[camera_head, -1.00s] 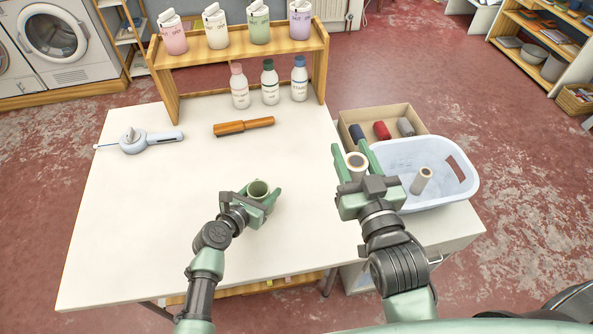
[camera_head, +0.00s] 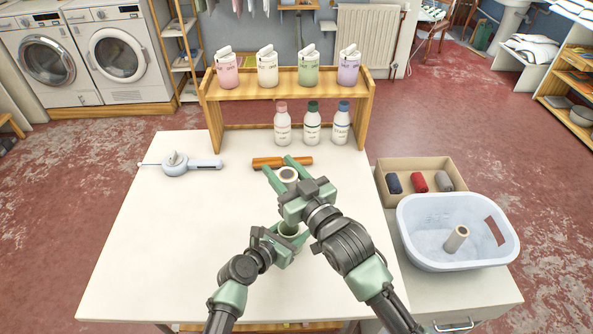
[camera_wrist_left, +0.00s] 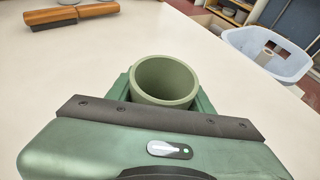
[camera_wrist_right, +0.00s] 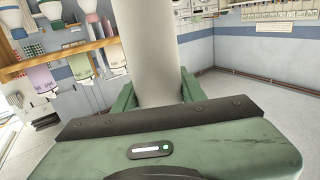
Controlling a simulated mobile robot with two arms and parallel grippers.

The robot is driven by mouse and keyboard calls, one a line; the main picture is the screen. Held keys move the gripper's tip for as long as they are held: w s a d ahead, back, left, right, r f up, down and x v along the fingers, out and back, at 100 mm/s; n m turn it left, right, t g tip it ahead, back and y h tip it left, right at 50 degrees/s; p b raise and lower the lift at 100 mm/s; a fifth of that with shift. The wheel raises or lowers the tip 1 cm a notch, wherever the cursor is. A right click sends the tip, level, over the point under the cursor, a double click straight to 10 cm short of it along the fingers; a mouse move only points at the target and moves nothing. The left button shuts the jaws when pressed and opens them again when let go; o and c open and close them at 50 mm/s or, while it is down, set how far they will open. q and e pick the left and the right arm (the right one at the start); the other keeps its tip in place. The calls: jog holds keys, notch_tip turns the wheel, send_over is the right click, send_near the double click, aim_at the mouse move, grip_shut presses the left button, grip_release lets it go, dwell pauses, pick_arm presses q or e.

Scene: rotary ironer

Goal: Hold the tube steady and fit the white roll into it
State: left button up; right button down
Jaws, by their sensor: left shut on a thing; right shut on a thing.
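The green tube (camera_head: 289,229) stands upright on the white table, partly hidden in the head view by my right arm. My left gripper (camera_head: 284,238) is shut on it from the sides. In the left wrist view the tube (camera_wrist_left: 166,78) has an open round mouth, with nothing seen in it. My right gripper (camera_head: 284,178) is shut on the white roll (camera_head: 288,174), whose hollow end faces the head camera. In the right wrist view the roll (camera_wrist_right: 152,45) stands lengthwise between the fingers. The roll is apart from the tube and appears to be held above the table.
A brown-handled brush (camera_head: 282,162) and a pale blue tool (camera_head: 180,165) lie on the table (camera_head: 160,250). Bottles stand beneath a wooden shelf (camera_head: 290,76) at the back. A blue-white basket (camera_head: 430,255) with another roll (camera_head: 457,238) and a cardboard box (camera_head: 385,170) stand right.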

jog(key=shift+s+f, duration=0.1)
jog(key=shift+f, duration=3.8)
jog(key=c, duration=0.7)
grip_release()
jog(key=shift+c, duration=0.2)
jog(key=shift+r, duration=0.1)
notch_tip(320, 180, up, 7)
jog(key=shift+f, duration=0.1)
